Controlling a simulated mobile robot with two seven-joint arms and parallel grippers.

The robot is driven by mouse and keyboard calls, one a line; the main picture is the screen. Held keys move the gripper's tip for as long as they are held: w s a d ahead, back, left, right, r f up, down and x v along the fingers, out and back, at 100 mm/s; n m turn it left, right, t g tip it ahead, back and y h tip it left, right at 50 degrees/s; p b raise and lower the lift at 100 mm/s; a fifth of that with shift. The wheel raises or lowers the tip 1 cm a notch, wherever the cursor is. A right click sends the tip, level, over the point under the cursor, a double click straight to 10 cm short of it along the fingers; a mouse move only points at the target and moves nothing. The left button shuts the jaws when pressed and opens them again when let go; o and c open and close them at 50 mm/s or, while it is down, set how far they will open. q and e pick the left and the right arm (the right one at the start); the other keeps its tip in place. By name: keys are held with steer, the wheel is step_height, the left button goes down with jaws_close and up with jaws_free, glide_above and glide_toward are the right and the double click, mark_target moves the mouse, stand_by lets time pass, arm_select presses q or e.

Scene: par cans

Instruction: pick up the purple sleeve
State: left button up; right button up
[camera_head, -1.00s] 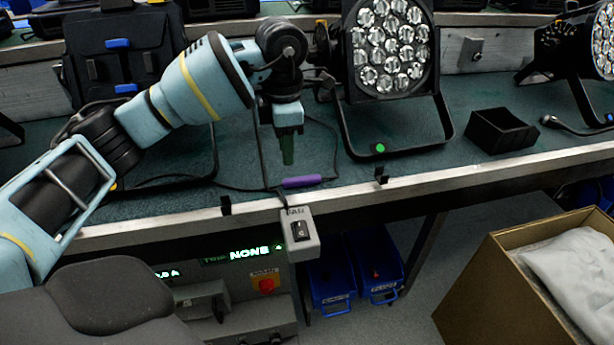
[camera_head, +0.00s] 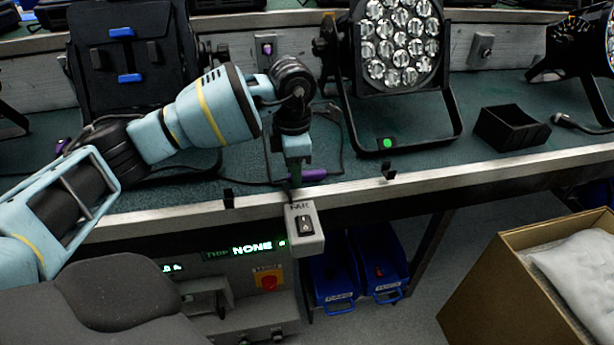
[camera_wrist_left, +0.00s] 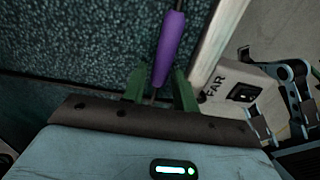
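The purple sleeve (camera_head: 314,174) is a slim tube on a dark cable, near the front edge of the green-topped bench (camera_head: 440,165). In the left wrist view the purple sleeve (camera_wrist_left: 169,45) points away from the gripper. My left gripper (camera_head: 293,182) points down just left of the sleeve in the head view and hides its left end. In the left wrist view its two green fingers (camera_wrist_left: 160,88) stand apart, with the sleeve's near end and thin cable between them. Neither finger clearly touches the sleeve. My right gripper shows in neither view.
A grey switch box (camera_head: 304,226) hangs at the bench's front edge, close to the left gripper. A par can (camera_head: 400,45) on its black bracket stands behind to the right. A black tray (camera_head: 511,128) sits farther right. An open cardboard box (camera_head: 500,290) stands below.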

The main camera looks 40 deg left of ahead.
arm_select(q)
steer(key=shift+r, duration=0.1)
steer(key=c, duration=0.6)
jaws_close()
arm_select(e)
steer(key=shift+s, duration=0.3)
